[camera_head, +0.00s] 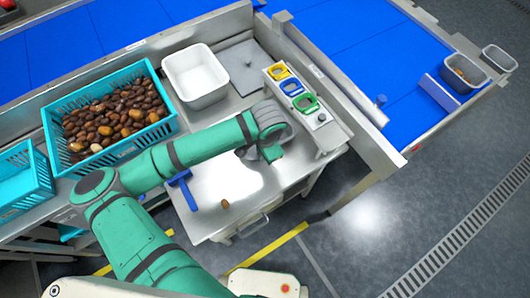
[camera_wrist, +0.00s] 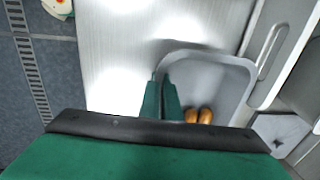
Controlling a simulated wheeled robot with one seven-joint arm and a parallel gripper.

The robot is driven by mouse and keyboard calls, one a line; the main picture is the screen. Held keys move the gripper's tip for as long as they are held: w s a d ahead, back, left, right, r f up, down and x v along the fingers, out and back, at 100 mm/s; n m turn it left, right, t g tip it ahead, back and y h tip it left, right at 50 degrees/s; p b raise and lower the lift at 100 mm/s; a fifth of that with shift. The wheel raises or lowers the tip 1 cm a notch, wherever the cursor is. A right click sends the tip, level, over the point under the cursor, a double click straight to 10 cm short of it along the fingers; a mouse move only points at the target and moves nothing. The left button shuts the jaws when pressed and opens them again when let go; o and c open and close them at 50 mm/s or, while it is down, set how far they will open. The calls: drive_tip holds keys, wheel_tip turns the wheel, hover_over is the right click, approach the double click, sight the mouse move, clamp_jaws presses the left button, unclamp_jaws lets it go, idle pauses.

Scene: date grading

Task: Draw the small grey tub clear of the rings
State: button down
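The small grey tub (camera_wrist: 236,90) shows in the wrist view, upright on the metal bench, with brown dates (camera_wrist: 199,116) in its near end. My gripper (camera_wrist: 161,82) is at the tub's left wall; its green fingers are close together, with the wall appearing pinched between them. In the head view my gripper (camera_head: 268,156) is low over the bench and largely hides the tub. The yellow ring (camera_head: 280,72), blue ring (camera_head: 292,87) and green ring (camera_head: 307,103) sit in a row on a pale stand, up and right of my gripper.
A white tub (camera_head: 196,76) and grey plate (camera_head: 242,64) lie behind. A teal crate of dates (camera_head: 157,132) is at left. A blue tool (camera_head: 184,187) and a loose date (camera_head: 225,204) lie on the bench front, where metal (camera_head: 222,172) is mostly bare.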

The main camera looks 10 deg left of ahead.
drive_tip(key=shift+a, duration=0.1)
drive_tip(key=c, duration=1.9)
unclamp_jaws()
drive_tip(key=shift+s+d+r, duration=0.1)
drive_tip(key=shift+s+r, duration=0.1)
drive_tip(key=shift+r, duration=1.6)
drive_tip(key=shift+s+d+r, duration=0.15)
drive_tip(key=shift+r, duration=1.65)
drive_tip(key=shift+s+d+r, duration=0.1)
drive_tip(key=shift+s+r, duration=0.1)
drive_tip(key=shift+r, duration=1.6)
